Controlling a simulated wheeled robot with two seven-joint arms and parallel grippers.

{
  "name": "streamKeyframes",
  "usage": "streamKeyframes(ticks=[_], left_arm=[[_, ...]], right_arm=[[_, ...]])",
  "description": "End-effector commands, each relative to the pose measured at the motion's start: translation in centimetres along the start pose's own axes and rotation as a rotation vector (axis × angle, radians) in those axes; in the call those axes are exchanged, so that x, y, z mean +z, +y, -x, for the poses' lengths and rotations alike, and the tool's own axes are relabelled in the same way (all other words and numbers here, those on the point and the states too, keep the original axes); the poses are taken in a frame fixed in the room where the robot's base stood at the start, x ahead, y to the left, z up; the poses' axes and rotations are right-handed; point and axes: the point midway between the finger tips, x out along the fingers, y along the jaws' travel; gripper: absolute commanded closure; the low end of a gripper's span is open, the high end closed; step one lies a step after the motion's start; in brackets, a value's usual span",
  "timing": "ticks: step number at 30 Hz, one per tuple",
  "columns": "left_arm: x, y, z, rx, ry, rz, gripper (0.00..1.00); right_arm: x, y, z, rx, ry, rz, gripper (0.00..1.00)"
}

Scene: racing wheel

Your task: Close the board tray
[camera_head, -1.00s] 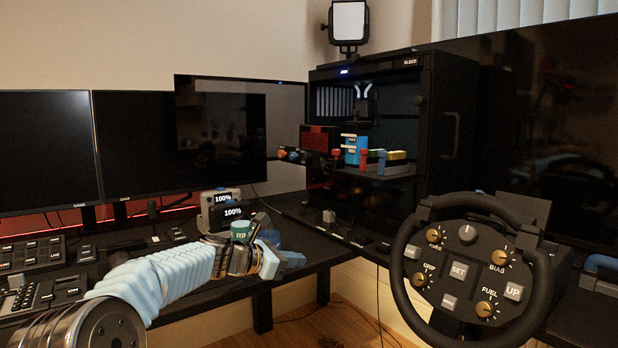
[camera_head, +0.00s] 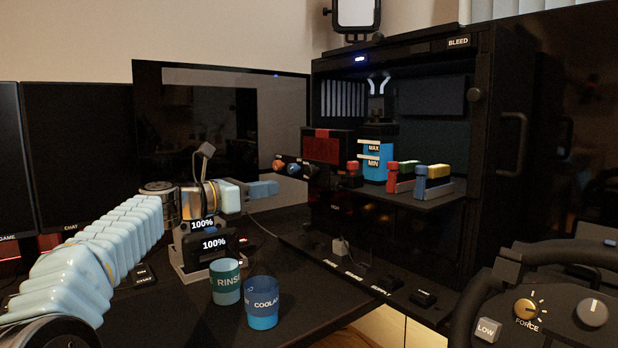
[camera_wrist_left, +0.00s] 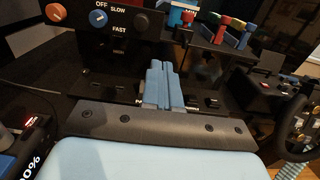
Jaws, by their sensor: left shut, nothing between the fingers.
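The board tray (camera_head: 437,203) is a dark shelf sticking out of the open front of the black case (camera_head: 480,150). It carries a blue MAX/MIN tank (camera_head: 374,162) and coloured levers, and part of it shows in the left wrist view (camera_wrist_left: 215,38). My left gripper (camera_head: 266,188) is shut and empty, left of the case and apart from the tray. In the left wrist view its pale blue fingers (camera_wrist_left: 160,72) are together, pointing at the case front below the dials. My right gripper is not in view.
RINSE (camera_head: 225,282) and COOLANT (camera_head: 262,305) cups stand on the dark desk below my left arm. A steering wheel (camera_head: 545,305) fills the lower right. Knobs (camera_head: 292,169) protrude left of the tray.

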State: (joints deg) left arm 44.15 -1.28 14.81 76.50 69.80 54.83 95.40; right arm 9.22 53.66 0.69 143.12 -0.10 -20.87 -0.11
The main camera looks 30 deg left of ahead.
Motion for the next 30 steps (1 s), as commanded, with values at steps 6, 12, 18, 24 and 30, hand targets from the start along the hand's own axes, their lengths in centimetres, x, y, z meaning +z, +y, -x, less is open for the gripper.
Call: streamKeyframes(ticks=[6,12,18,24,30], left_arm=[[0.1,0.0,-1.9,-0.002,0.001,0.001,1.00],[0.2,0.0,-6.0,-0.004,0.000,0.002,1.00],[0.2,-0.1,-10.2,-0.003,0.000,0.003,1.00],[0.2,0.0,-13.0,-0.001,0.000,0.001,1.00],[0.0,0.0,-14.0,0.000,0.000,0.000,1.00]], right_arm=[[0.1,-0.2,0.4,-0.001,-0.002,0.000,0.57],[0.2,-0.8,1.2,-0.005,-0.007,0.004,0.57],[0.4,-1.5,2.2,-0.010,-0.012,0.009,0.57],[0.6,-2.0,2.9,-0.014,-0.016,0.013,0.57],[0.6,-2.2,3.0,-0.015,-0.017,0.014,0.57]])
